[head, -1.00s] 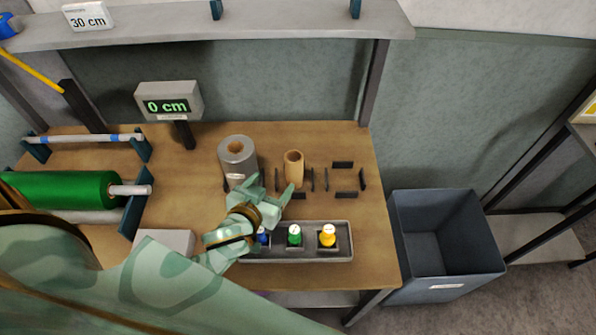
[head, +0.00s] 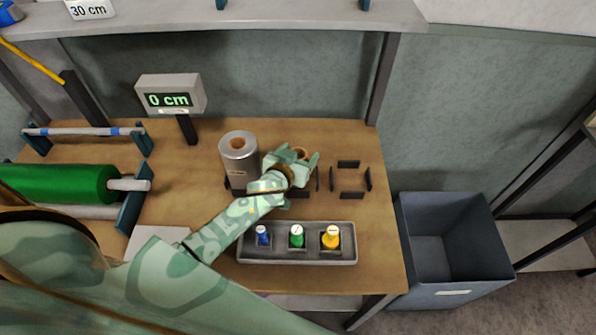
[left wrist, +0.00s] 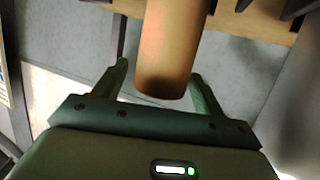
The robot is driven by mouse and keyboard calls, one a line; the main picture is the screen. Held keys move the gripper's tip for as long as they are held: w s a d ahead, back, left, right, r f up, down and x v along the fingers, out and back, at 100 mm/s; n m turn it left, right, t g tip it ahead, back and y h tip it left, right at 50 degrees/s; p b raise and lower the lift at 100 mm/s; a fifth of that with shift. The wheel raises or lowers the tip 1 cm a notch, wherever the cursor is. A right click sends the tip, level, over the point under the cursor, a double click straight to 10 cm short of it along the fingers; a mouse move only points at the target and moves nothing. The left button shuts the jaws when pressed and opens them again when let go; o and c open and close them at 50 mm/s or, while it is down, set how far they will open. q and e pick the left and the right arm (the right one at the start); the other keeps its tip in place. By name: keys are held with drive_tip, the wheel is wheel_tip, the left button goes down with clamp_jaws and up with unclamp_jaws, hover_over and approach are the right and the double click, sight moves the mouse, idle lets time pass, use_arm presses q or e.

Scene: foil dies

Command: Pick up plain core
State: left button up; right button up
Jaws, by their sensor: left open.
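The plain core is a tan cardboard tube. In the head view only its top rim (head: 302,153) shows behind my left gripper (head: 304,164). In the left wrist view the core (left wrist: 168,55) stands between the two open fingers of my left gripper (left wrist: 161,85). A gap shows beside the core on each side, so the fingers appear not to press on it. My right gripper is not in view.
A silver foil roll (head: 239,165) stands just left of my left gripper. Black holder posts (head: 349,164) stand to the right. A grey tray (head: 297,257) with blue, green and yellow dies lies in front. A bin (head: 455,250) stands right of the table.

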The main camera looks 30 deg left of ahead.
use_arm(q)
drive_tip(key=shift+x, duration=0.85)
drive_tip(key=shift+s, duration=0.15)
drive_tip(key=c, duration=1.3)
drive_tip(key=shift+c, duration=0.2)
